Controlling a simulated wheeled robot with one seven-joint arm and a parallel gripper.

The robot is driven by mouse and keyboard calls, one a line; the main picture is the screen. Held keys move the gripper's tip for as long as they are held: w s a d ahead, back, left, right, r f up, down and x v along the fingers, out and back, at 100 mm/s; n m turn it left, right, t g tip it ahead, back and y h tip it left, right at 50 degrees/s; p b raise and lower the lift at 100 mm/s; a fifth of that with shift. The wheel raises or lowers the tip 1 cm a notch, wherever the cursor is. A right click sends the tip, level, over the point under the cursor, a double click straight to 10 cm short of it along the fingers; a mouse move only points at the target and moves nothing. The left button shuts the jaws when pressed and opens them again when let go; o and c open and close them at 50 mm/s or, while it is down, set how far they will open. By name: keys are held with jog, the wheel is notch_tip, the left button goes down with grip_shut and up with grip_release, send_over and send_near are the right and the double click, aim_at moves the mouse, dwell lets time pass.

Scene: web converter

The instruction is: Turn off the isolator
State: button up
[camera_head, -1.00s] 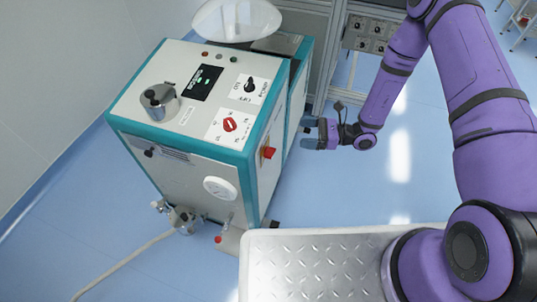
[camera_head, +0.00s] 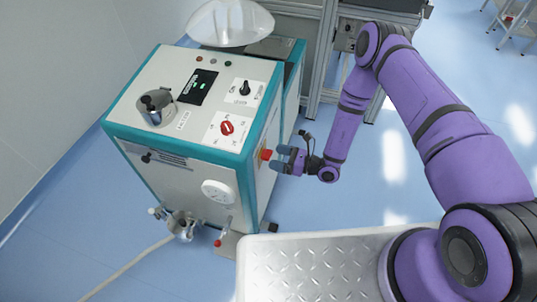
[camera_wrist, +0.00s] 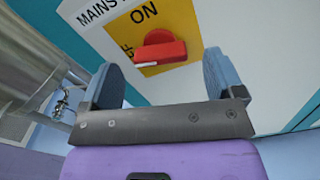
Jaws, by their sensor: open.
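The isolator is a red rotary handle (camera_wrist: 158,48) on a yellow plate (camera_wrist: 170,67); the label above it reads "MAINS" and "ON". In the head view the red handle (camera_head: 266,154) sits on the right side of the white and teal machine (camera_head: 199,190). My gripper (camera_head: 278,159) is right beside it, with its fingers pointing at the handle. In the wrist view my open gripper (camera_wrist: 163,82) has one blue-grey finger on each side, with the handle beyond and between them. I cannot tell whether a finger touches it. Nothing is held.
The machine's top carries another red knob (camera_head: 227,128), a black selector (camera_head: 244,88), a metal pot (camera_head: 156,106) and a display (camera_head: 198,87). A gauge (camera_head: 217,193) and a red-tipped lever (camera_head: 217,243) are on its front. A metal frame (camera_head: 322,60) stands behind.

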aim_at(271, 155)
jog(key=shift+x, duration=1.9)
jog(key=shift+c, duration=0.2)
